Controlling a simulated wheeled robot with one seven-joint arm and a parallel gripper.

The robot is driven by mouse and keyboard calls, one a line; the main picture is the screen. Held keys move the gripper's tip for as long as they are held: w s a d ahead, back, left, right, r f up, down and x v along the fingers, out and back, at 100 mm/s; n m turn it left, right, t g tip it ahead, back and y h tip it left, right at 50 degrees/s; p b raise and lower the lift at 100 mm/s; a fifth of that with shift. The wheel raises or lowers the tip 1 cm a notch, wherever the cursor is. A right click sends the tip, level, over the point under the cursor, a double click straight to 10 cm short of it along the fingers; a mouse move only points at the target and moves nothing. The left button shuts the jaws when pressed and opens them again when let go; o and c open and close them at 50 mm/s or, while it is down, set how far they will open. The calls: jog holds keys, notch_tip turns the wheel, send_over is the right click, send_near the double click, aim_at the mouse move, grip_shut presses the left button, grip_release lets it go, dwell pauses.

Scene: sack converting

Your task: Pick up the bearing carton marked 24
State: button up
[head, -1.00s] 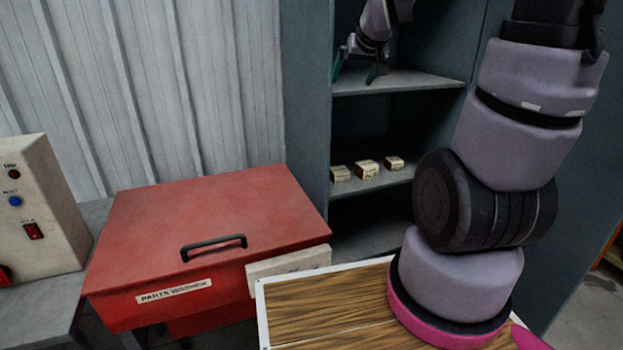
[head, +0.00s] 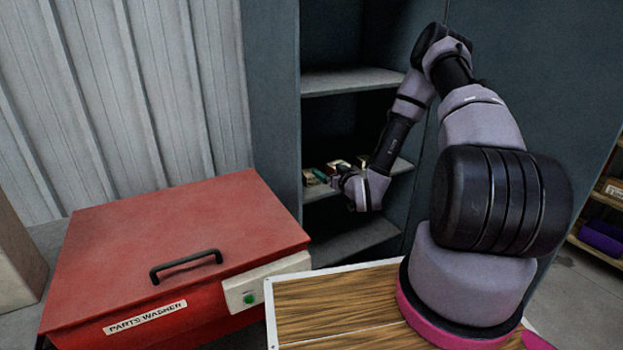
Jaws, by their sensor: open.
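Several small tan cartons sit in a row on the middle shelf of the grey cabinet. The left carton (head: 309,178), the middle carton (head: 338,165) and the right carton (head: 362,160) show in part around my gripper. Their markings are too small to read, so I cannot tell which is marked 24. My gripper (head: 322,174) is open at the front of this shelf, its green fingers close to the left and middle cartons. The gripper body hides part of the row, and I cannot tell whether a finger touches a carton.
The cabinet's upper shelf (head: 350,82) is above my gripper, and the lower shelf (head: 350,240) looks empty. A red parts washer (head: 180,235) with a black handle stands at the left front. More shelving with purple items (head: 600,237) is at the far right.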

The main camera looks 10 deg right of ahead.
aim_at(311, 177)
jog(key=s+a+f+t, duration=0.2)
jog(key=s+f, duration=0.1)
jog(key=f, duration=0.1)
jog(key=x, duration=1)
jog(key=shift+a, duration=0.25)
jog(key=c, duration=1.5)
